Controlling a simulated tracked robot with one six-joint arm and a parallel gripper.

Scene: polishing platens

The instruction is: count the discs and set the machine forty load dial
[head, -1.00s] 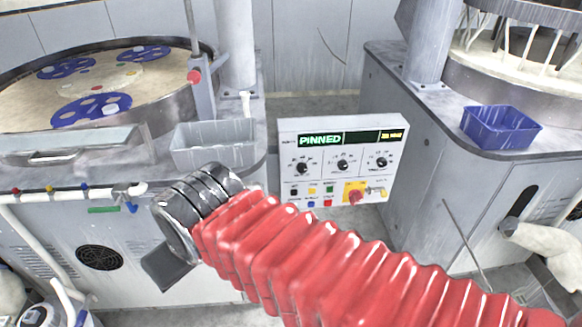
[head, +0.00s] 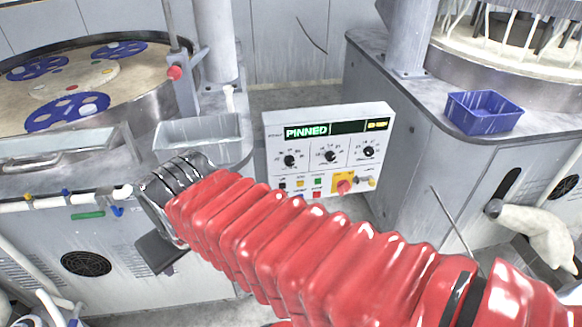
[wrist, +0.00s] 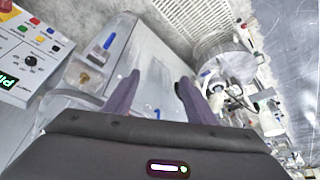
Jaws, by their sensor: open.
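The control panel (head: 327,151) stands between two machines, with a green "PINNED" display and three black dials: left (head: 290,161), middle (head: 330,156) and right (head: 369,151). Their settings are too small to read. Part of the panel also shows at the upper left of the wrist view (wrist: 14,45). Blue discs with round holes lie on the left platen: one at the back (head: 119,50), one at the left (head: 37,67) and one in front (head: 67,112). The platen's left side is cut off. My gripper (wrist: 160,79) is open and empty, pointing away from the panel.
A grey bin (head: 198,133) sits on the left machine's edge, just behind my wrist. A blue bin (head: 483,112) sits on the right machine. A red emergency button (head: 344,187) is low on the panel. My red-sleeved arm crosses in front of the panel's lower edge.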

